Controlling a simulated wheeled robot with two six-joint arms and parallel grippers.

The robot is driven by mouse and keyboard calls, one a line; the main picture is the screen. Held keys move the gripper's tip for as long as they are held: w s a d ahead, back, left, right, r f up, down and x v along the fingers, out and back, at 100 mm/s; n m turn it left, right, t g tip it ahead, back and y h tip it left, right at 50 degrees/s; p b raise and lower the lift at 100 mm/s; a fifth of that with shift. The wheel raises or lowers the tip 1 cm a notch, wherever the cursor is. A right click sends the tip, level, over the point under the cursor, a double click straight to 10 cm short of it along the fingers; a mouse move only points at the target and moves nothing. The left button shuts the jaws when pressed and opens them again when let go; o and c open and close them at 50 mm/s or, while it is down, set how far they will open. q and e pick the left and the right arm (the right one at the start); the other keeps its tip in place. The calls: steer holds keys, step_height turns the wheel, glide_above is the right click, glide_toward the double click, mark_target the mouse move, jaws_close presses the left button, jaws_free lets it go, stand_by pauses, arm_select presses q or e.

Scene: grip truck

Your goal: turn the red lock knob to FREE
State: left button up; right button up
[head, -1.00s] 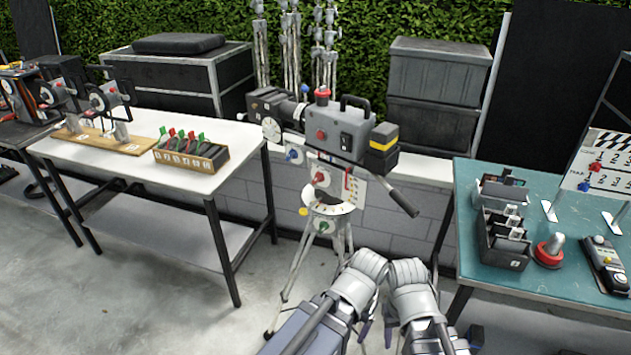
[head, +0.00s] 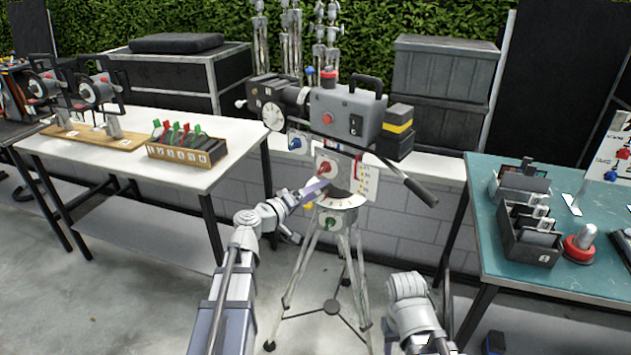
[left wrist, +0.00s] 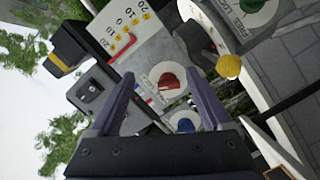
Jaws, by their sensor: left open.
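The red lock knob (head: 327,168) sits on a white plate on the tripod head, below the film camera (head: 335,115). In the left wrist view the red knob (left wrist: 168,80) is on a white dial, with lettering like LOCK beside it. My left gripper (head: 316,188) is just in front of that plate, slightly below the knob. In the left wrist view its open jaws (left wrist: 159,80) show the knob between the two fingertips, with no clear contact. The knob's exact pointing is hard to read. My right arm is low at the right; its fingers (head: 388,333) barely show.
A blue knob (head: 297,143) and a green knob (head: 330,222) are close by, with a yellow knob (left wrist: 229,66) near the left gripper. The pan handle (head: 410,182) sticks out right. A white table (head: 100,185) stands left, a teal table (head: 490,225) right.

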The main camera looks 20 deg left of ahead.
arm_select(q)
steer(key=n+t+y, duration=0.1)
steer(key=n, duration=0.1)
glide_toward(321, 171)
steer(key=w, duration=0.1)
steer(key=shift+x, duration=4)
steer(key=shift+s, duration=0.1)
steer(key=shift+d, duration=0.1)
steer(key=shift+c, duration=0.4)
jaws_close()
